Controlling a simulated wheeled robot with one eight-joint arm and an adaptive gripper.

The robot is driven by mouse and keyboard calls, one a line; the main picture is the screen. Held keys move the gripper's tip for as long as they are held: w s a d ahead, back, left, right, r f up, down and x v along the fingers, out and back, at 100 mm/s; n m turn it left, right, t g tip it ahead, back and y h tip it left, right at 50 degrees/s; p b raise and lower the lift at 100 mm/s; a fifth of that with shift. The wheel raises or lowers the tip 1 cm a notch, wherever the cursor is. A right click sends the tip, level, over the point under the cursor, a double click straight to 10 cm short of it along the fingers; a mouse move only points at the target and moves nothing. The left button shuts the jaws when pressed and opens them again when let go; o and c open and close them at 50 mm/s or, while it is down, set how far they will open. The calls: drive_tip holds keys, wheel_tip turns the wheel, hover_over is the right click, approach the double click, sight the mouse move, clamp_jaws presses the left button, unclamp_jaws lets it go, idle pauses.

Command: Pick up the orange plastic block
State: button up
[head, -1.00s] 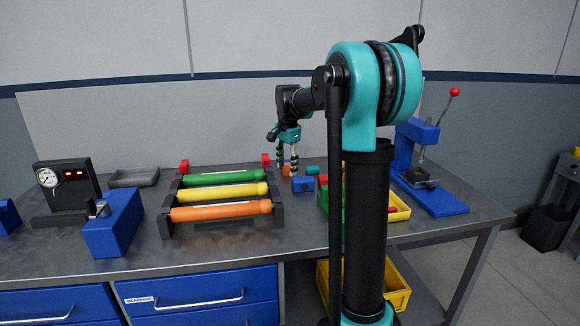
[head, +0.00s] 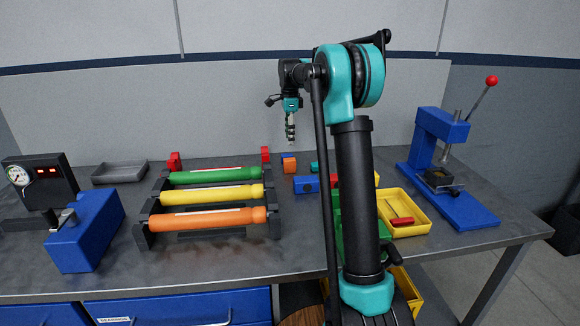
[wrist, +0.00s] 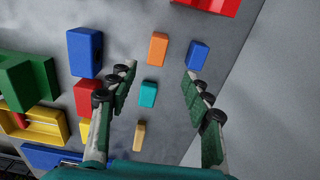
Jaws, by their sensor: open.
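The orange plastic block (head: 289,167) stands on the grey metal bench, right of the rack of coloured tubes, and a small blue block (head: 287,156) shows just behind it. My gripper (head: 291,143) is open and empty above the orange block in the head view. In the wrist view the orange block (wrist: 157,49) appears between the lines of the two fingers and past the fingertips (wrist: 160,76), apart from both. The small blue block (wrist: 197,55) is to its right, close to the right fingertip. A teal block (wrist: 148,94) shows between the fingers.
A larger blue block (wrist: 84,52) and a red block (wrist: 83,97) lie left of the fingers; a tan block (wrist: 139,134) is low in view. The tube rack (head: 152,205), a yellow tray (head: 424,222) and a blue press (head: 440,140) stand on the bench.

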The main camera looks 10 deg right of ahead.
sight(290, 159)
drive_tip(key=f, duration=1.1)
drive_tip(key=shift+s+f, duration=0.1)
drive_tip(key=shift+s, duration=0.15)
clamp_jaws()
